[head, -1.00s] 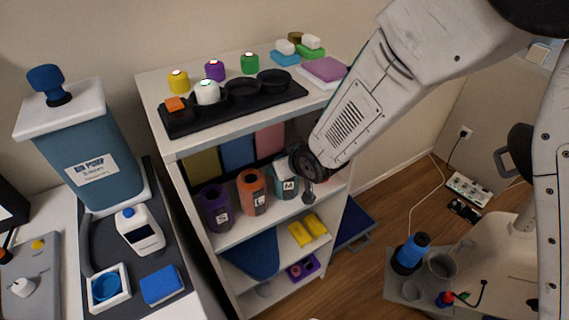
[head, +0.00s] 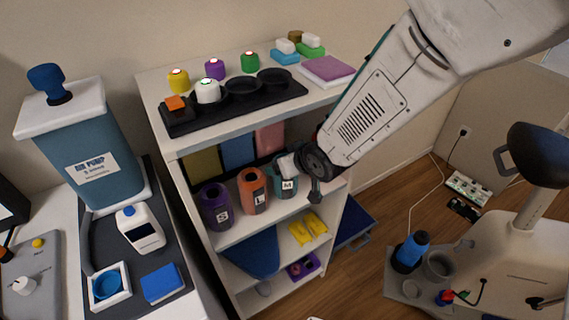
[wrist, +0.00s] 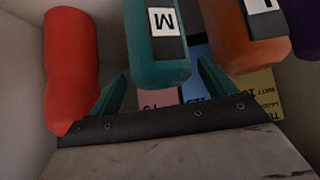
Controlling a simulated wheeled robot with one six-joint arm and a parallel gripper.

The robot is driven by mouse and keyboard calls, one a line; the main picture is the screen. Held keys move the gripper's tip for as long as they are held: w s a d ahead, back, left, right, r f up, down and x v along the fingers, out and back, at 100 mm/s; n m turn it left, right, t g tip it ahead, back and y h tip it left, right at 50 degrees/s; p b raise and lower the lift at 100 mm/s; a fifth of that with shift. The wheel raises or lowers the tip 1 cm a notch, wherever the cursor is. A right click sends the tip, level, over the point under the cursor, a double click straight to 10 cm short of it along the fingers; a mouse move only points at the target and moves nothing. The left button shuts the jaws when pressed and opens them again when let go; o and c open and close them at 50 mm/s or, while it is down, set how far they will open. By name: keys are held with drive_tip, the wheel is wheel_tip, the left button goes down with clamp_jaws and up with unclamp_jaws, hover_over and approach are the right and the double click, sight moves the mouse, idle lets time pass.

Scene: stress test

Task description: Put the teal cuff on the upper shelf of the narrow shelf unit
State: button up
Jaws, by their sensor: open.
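A teal cuff (head: 284,188) with a white M label stands on a middle level of the white shelf unit (head: 186,148), right of an orange cuff (head: 253,190). A whitish piece shows at its top. In the wrist view the teal cuff (wrist: 156,60) appears in line with the gap between the fingers. My gripper (wrist: 160,88) is open with empty space between its dark green fingers. In the head view the dark end of my arm is just right of the cuff; the fingertips are hard to make out there.
A purple cuff (head: 215,206) stands left of the orange one. A red cylinder (wrist: 72,70) is close to the left finger in the wrist view. Colored panels (head: 237,152) line the back. Yellow items (head: 308,228) lie one level below. A black tray (head: 238,103) sits on top.

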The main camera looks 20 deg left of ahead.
drive_tip(key=v, duration=0.8)
drive_tip(key=shift+s+d+r, duration=0.15)
drive_tip(key=shift+d+r, duration=0.05)
drive_tip(key=shift+r, duration=0.1)
drive_tip(key=s+d+r+m+h, duration=0.1)
drive_tip(key=d+r+m+h, duration=0.3)
drive_tip(key=d, duration=0.9)
drive_tip(key=d+r+m+h, duration=0.2)
drive_tip(key=d+r, duration=0.5)
drive_tip(key=d, duration=0.6)
drive_tip(key=s+d+r+m+g, duration=0.2)
drive_tip(key=s+d, duration=0.4)
drive_tip(key=s, duration=0.3)
drive_tip(key=s+d+r+m+g, duration=0.1)
drive_tip(key=s+d+r+g, duration=0.1)
drive_tip(key=s+d, duration=0.4)
drive_tip(key=s, duration=0.3)
drive_tip(key=shift+s+m+g+h, duration=0.4)
drive_tip(key=shift+r, duration=0.15)
